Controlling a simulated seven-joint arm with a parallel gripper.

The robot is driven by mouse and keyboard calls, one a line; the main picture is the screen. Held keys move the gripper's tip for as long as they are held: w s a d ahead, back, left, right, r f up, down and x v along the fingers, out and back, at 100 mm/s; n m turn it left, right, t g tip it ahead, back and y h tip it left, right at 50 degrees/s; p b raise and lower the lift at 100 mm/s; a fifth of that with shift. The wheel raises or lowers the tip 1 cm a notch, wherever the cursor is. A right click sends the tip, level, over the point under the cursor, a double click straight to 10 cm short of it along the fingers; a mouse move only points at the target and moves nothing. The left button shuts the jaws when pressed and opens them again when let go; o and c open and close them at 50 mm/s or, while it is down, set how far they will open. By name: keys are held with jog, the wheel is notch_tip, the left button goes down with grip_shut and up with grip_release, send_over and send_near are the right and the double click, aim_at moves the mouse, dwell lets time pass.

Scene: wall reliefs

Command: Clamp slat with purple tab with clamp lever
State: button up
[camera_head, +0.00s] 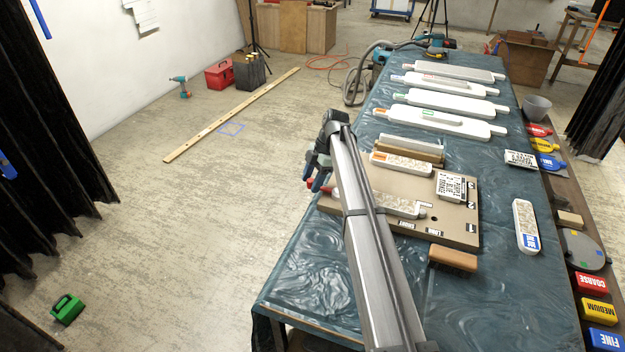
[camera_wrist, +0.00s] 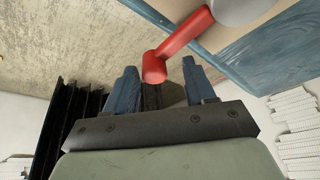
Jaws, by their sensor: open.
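My gripper (camera_head: 318,176) is open at the left edge of a tan board (camera_head: 460,228) on the workbench. In the wrist view its two blue fingers (camera_wrist: 160,88) stand apart, with the end of the red clamp lever (camera_wrist: 180,40) showing between them. I cannot tell whether they touch it. The lever shows only as a bit of red (camera_head: 327,190) beside my gripper in the head view. A pale slat (camera_head: 402,206) lies on the board, partly hidden behind my arm. No purple tab is visible on it.
A slat with an orange tab (camera_head: 400,163) lies at the board's back, near a printed card (camera_head: 451,187). A slat with a blue end (camera_head: 525,225) lies to the right. Several white paddle-shaped boards (camera_head: 452,90) lie farther back.

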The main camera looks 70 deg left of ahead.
jog(key=v, duration=1.3)
jog(key=shift+w+r, duration=0.2)
jog(key=shift+r, duration=0.2)
